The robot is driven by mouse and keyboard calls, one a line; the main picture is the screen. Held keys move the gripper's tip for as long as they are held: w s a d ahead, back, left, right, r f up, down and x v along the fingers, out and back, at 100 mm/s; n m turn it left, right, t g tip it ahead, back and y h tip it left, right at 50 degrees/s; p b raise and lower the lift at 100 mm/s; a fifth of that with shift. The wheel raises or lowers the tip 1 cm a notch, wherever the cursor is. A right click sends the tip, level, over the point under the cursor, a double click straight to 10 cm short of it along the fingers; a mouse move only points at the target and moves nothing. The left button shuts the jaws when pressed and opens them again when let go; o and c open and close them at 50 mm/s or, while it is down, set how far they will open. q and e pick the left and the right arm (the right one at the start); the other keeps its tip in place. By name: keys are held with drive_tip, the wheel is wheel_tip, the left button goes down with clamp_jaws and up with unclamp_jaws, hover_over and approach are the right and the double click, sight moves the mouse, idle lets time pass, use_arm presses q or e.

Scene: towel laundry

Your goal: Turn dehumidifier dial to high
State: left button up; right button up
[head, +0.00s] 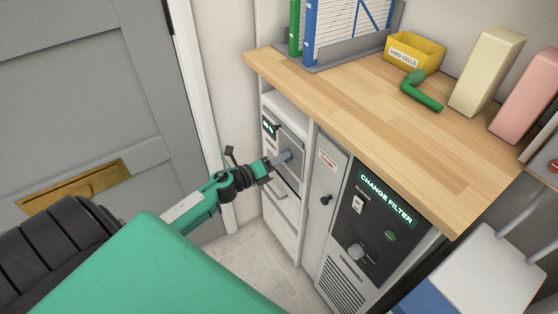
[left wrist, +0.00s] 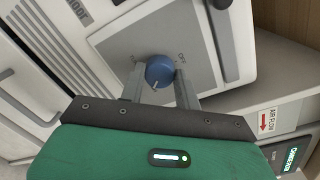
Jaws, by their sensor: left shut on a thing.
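A blue dial knob (left wrist: 159,71) sits on a grey panel (left wrist: 120,48) and shows between the fingers in the left wrist view. The word OFF is printed to the right of the knob. In the head view the knob (head: 284,156) is on the left unit under the counter. My left gripper (head: 268,166) is shut on the knob, with one finger on each side; it also shows in the left wrist view (left wrist: 159,86). Part of the dial's markings is hidden by the fingers. My right gripper is not in view.
A wooden counter (head: 350,105) overhangs the units. A narrow grey panel (head: 325,185) with a black knob and a dark CHANGE FILTER panel (head: 372,222) stand to the right. On top are a yellow bin (head: 414,52) and a green elbow-shaped thing (head: 421,92). A grey door (head: 80,100) is left.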

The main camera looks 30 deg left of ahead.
use_arm(q)
drive_tip(key=shift+f, duration=0.1)
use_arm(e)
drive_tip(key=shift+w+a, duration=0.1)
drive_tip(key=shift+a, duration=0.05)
use_arm(q)
drive_tip(key=o, duration=1)
drive_tip(key=v, duration=1.4)
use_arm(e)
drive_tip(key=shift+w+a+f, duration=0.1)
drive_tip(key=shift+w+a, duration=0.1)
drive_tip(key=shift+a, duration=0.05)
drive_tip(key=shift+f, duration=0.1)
